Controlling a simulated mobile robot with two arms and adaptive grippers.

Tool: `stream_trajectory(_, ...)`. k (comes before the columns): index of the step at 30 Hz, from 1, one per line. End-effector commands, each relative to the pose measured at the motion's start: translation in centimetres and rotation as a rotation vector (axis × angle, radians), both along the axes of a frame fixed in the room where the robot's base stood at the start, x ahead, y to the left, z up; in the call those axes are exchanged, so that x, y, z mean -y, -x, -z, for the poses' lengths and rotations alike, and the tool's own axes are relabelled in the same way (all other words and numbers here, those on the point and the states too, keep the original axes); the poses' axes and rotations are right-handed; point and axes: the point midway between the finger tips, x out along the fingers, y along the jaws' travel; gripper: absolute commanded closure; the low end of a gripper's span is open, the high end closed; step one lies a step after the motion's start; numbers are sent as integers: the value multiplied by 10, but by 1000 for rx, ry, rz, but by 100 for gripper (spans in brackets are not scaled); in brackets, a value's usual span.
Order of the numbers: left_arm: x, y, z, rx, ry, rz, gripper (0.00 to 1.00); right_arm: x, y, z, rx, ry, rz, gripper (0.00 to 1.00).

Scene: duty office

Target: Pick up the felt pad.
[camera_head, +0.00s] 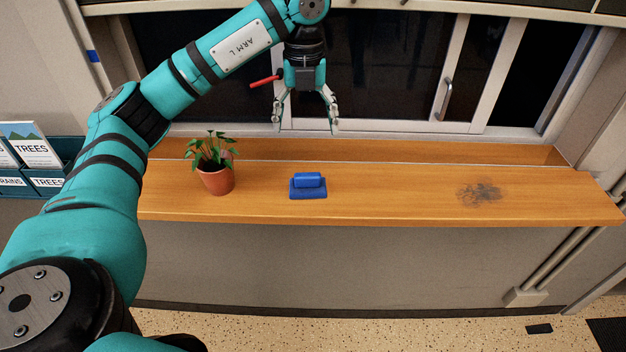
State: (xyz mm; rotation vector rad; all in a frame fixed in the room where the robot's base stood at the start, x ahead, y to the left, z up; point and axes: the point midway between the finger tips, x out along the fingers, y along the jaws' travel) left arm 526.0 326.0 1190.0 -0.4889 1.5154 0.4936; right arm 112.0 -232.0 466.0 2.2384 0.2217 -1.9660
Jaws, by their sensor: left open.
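The felt pad (308,188) is a small blue piece with a flat base and a raised block on top. It lies on the wooden counter (390,199), a little left of the middle of the head view. My left gripper (306,122) hangs with its fingers pointing down, above and behind the pad in the picture. Its fingers are spread and empty, with a clear gap to the pad. My right gripper is not in view.
A potted plant (217,179) stands on the counter left of the pad. A dark smudge (479,193) marks the counter at right. A red bar (265,81) shows beside my left gripper. Sliding windows (390,70) stand behind. The counter between pad and smudge is clear.

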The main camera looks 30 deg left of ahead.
Motion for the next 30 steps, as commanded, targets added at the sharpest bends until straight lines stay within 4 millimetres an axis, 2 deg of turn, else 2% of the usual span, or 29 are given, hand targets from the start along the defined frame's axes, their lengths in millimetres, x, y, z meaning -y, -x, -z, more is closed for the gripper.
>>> stream_trajectory(1,1,1,14,-6,2,4,15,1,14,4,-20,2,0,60)
stream_trajectory(3,1,1,28,-5,3,3,15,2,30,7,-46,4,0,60)
stream_trajectory(6,2,1,47,-6,4,3,15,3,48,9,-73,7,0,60)
stream_trajectory(8,2,1,58,-6,4,3,15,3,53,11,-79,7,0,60)
stream_trajectory(11,2,1,75,-3,4,4,15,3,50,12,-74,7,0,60)
stream_trajectory(19,1,0,98,0,3,2,15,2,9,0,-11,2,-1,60)
stream_trajectory(23,2,-1,110,-4,2,3,15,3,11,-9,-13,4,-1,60)
stream_trajectory(26,2,-2,125,-5,1,3,15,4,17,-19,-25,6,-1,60)
stream_trajectory(30,2,-3,144,-2,2,2,15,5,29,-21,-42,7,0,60)
